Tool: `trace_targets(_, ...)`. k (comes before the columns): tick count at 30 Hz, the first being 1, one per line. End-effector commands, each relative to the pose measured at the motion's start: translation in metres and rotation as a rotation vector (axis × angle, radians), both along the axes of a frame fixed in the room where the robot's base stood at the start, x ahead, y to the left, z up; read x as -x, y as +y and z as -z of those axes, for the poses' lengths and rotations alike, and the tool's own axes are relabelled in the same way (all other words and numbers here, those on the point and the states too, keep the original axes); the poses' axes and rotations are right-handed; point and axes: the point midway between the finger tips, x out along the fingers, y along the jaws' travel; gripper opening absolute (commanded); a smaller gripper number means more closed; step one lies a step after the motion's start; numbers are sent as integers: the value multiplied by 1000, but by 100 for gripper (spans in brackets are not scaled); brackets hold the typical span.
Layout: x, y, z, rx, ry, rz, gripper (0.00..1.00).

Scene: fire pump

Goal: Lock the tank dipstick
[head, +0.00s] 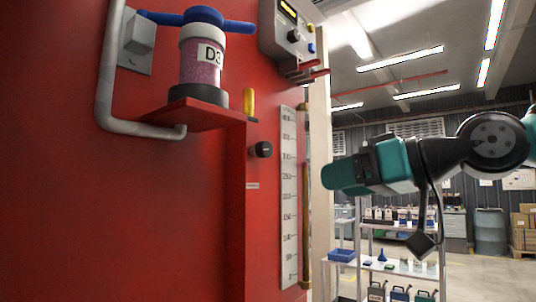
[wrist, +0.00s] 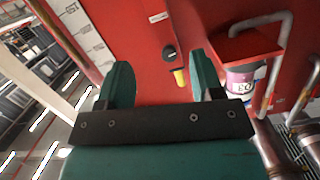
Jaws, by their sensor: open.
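A black round knob (head: 261,150) sticks out of the red panel, with a short yellow handle (head: 248,103) above it. To their right is a white graduated scale (head: 288,200) with a brass-coloured rod (head: 306,205) along its right side. I cannot tell for sure which part is the dipstick. My gripper (head: 328,177) is apart from the panel, to the right of the knob. In the wrist view my gripper (wrist: 160,60) is open and empty. The knob (wrist: 169,53) and yellow handle (wrist: 180,77) show between its fingers, beyond them.
A red shelf (head: 205,115) juts out left of the yellow handle, carrying a pink canister (head: 200,68) with a blue lever on top. A grey pipe (head: 107,75) bends beside it. A control box (head: 285,30) hangs above. Open room and storage shelves (head: 390,263) lie to the right.

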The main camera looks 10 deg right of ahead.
Motion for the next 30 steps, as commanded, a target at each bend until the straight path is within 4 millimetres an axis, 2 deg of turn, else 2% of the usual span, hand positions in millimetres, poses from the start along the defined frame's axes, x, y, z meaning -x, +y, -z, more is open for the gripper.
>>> trace_targets(1, -3, -9, -21, -25, -69, 9, 60)
trace_targets(3, -2, -14, -44, -52, -139, 7, 60)
trace_targets(6, -1, -17, -60, -72, -186, 2, 60)
trace_targets(11, -12, -6, -64, -79, -190, -3, 60)
trace_targets(14, -23, 7, -65, -76, -189, -4, 60)
trace_targets(30, -105, 88, -64, -73, -187, 2, 60)
